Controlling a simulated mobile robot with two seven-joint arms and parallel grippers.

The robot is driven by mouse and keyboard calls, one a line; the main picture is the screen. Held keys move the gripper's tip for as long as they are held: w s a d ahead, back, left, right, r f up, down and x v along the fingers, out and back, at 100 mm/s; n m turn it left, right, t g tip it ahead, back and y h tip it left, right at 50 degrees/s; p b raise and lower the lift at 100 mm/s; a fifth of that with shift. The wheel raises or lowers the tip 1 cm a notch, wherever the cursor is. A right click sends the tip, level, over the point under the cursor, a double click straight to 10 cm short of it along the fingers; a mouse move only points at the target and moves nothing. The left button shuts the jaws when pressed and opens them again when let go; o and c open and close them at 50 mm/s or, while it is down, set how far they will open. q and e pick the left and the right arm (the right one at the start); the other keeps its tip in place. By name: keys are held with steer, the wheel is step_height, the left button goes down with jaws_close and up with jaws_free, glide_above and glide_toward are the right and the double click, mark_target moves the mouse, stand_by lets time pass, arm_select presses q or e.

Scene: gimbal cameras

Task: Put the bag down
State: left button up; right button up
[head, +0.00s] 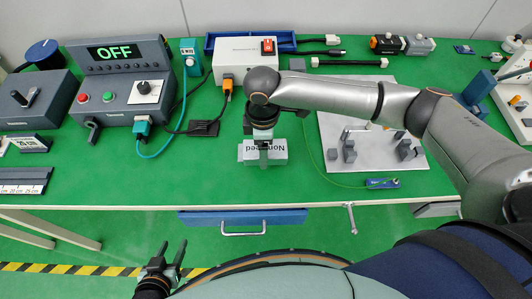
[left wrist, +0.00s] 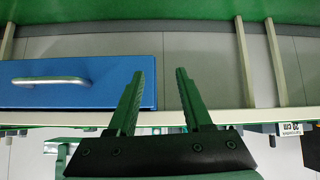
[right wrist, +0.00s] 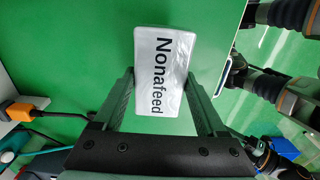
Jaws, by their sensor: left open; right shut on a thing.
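The bag is a white pack lettered "Nonafeed" (right wrist: 160,82); in the head view the bag (head: 276,155) is over the green table near its front edge. My right gripper (head: 264,147) comes down over it and is shut on it, with one finger on each side in the right wrist view. I cannot tell whether the bag touches the tabletop. My left gripper (head: 171,256) is open and empty, off the table in front of its edge; its spread fingers also show in the left wrist view (left wrist: 160,76).
A control box (head: 125,92) reading "OFF" stands to the left. A white box (head: 243,60) with an orange plug is behind the bag. A grey plate (head: 385,140) with small blocks lies to the right. Bare green table lies left of the bag; a blue drawer (head: 243,218) is below the edge.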

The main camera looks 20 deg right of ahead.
steer(key=f, duration=0.1)
steer(key=d+f, duration=0.1)
steer(key=f, duration=0.1)
steer(key=shift+w+f, duration=0.15)
steer(key=shift+w, duration=0.05)
steer(key=shift+a+f, duration=0.1)
steer(key=shift+f, duration=0.3)
steer(key=o, duration=1.3)
steer(key=shift+f, duration=0.15)
step_height(320, 180, up, 12)
steer(key=shift+r+p, duration=0.2)
steer(key=shift+p, duration=0.1)
